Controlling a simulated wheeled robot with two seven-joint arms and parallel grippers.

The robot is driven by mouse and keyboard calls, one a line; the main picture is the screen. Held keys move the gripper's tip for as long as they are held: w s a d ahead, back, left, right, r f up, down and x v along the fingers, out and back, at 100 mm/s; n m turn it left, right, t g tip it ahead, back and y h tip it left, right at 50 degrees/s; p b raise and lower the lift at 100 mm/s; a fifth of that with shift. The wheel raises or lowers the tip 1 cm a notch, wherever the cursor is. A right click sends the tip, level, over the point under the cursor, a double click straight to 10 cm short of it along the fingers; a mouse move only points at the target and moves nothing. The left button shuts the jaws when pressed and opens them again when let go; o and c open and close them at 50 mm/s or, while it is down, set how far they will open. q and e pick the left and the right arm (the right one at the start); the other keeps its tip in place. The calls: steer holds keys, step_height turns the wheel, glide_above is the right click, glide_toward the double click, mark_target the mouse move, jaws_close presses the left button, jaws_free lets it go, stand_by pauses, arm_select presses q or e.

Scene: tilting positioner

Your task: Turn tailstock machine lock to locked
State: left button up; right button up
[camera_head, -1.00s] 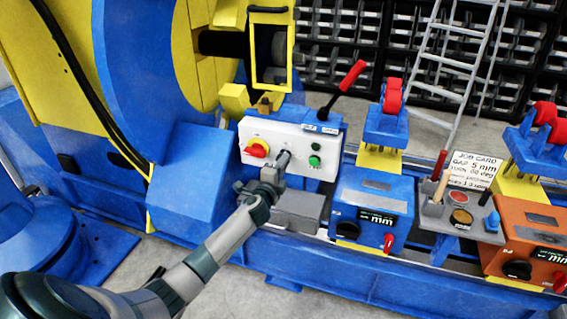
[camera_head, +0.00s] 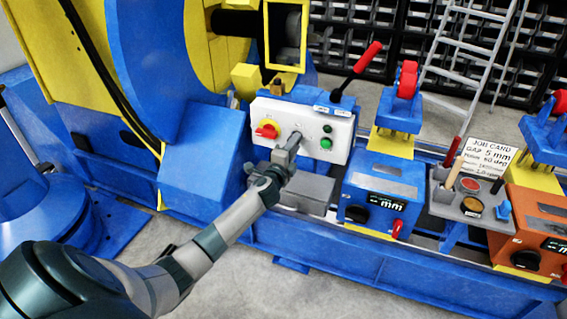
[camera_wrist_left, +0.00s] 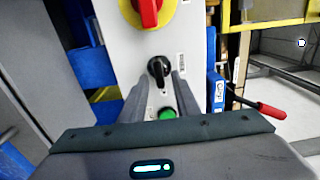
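The white control panel (camera_head: 270,110) on the blue machine carries a red handle on a yellow plate (camera_head: 267,130) at its left and a green button (camera_head: 326,143) at its right. The wrist view shows a black turn knob (camera_wrist_left: 158,68) between the red handle (camera_wrist_left: 149,12) and the green button (camera_wrist_left: 168,114). My left gripper (camera_head: 297,137) is at the panel's middle, hiding most of this knob in the head view. Its fingers (camera_wrist_left: 158,80) are open on either side of the knob, with gaps visible. The knob's markings are unreadable. My right gripper is out of view.
A grey box (camera_head: 308,192) sits below the panel, close under my left wrist. A red-tipped lever (camera_head: 367,57) rises behind the panel's right end. A blue unit with a display (camera_head: 384,185) and a grey tool tray (camera_head: 445,200) stand to the right.

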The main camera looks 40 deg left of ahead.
arm_select(q)
steer(key=v, duration=1.7)
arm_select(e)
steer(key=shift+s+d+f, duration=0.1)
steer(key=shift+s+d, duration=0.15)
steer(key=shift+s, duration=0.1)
arm_select(q)
steer(key=shift+d, duration=0.1)
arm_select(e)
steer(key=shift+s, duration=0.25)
